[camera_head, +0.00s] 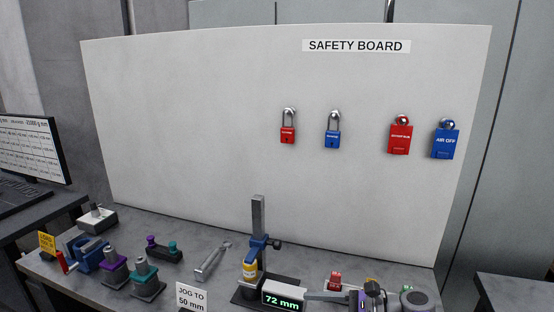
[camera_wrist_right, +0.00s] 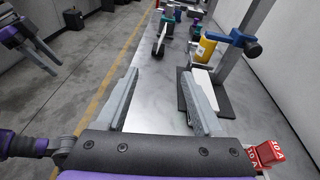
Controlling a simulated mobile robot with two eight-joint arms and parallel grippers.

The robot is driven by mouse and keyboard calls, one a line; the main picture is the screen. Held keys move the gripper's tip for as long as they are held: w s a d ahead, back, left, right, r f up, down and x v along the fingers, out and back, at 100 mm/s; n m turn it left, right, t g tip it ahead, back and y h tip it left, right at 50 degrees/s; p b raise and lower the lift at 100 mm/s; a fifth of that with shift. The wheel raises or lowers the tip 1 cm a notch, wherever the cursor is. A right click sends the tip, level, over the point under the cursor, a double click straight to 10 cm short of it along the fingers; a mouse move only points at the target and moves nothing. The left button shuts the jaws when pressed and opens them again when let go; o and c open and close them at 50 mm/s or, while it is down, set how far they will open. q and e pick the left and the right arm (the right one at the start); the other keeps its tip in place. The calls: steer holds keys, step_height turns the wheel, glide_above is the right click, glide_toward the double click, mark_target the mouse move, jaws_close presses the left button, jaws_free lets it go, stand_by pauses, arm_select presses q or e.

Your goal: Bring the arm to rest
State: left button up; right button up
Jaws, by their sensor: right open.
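My right gripper (camera_wrist_right: 160,88) is open and empty in the right wrist view, its two grey fingers wide apart over the bench. In the head view my right gripper (camera_head: 322,296) comes in at the bottom right, beside the height gauge stand. Part of my left gripper (camera_wrist_right: 42,55) shows at the upper left of the right wrist view, out over the floor. Whether its fingers are open is unclear, and it does not show in the head view.
The gauge stand (camera_head: 259,215) with a blue clamp and yellow part stands close to my right gripper; its display (camera_head: 283,299) reads 72 mm. A red 10 A block (camera_wrist_right: 265,153) is nearby. The safety board (camera_head: 200,130) with padlocks and tags stands behind the bench.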

steer(key=s+f+n+h+p, duration=0.4)
steer(key=s+n+h, duration=0.5)
steer(key=s, duration=0.5)
arm_select(q)
step_height(320, 180, up, 8)
steer(key=w+p, duration=0.2)
steer(key=shift+w+f, duration=0.15)
steer(key=shift+w, duration=0.05)
arm_select(e)
steer(key=s+d+f+n+t+h, duration=0.1)
steer(key=s+d+f+n+h, duration=0.1)
steer(key=s+d+n+h, duration=0.3)
steer(key=s+d+n, duration=0.3)
steer(key=d+n, duration=0.1)
steer(key=n, duration=0.2)
steer(key=shift+d+f+h, duration=0.15)
steer(key=shift+f+h, duration=0.1)
steer(key=shift+h, duration=0.15)
